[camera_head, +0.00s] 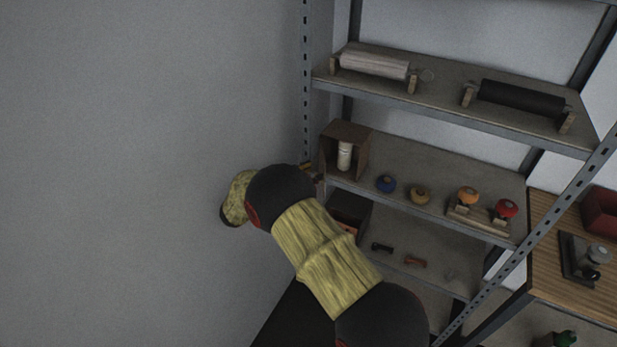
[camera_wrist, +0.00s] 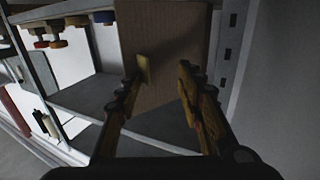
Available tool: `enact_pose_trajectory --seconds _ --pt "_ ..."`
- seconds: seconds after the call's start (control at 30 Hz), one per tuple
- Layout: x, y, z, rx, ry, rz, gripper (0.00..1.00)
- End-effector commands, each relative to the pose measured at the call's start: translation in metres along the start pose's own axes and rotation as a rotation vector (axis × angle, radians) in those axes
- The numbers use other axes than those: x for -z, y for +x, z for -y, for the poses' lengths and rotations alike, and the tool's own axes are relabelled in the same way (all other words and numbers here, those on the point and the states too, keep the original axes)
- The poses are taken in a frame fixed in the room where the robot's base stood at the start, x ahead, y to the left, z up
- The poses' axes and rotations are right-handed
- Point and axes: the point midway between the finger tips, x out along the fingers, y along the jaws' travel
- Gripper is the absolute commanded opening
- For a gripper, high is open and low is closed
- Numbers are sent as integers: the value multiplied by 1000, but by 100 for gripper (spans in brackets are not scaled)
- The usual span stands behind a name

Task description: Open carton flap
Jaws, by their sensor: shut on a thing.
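The brown carton (camera_head: 362,158) stands on the middle shelf with its front open in the head view, and a pale cylinder (camera_head: 344,156) is inside. In the wrist view a brown board panel, the carton flap (camera_wrist: 170,30), fills the upper middle. In the head view my gripper is mostly hidden behind my wrist, at the carton's left edge.
Knobs (camera_head: 386,184) and a wooden rack (camera_head: 480,216) stand right of the carton. Rollers (camera_head: 374,64) lie on the shelf above. A metal upright (camera_head: 305,80) is close on the left, with a grey wall (camera_head: 130,150) beyond. A lower box (camera_head: 350,207) sits below.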

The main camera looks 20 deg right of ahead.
Motion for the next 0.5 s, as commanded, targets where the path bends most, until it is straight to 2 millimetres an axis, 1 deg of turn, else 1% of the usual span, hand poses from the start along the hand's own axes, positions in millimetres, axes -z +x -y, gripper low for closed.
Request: enact_pose_trajectory --seconds 0.03,0.37,0.5 --pt "7 0 6 11 14 -3 21" --pt "7 -1 6 11 12 -5 21" --pt "16 -1 6 11 14 -6 21"
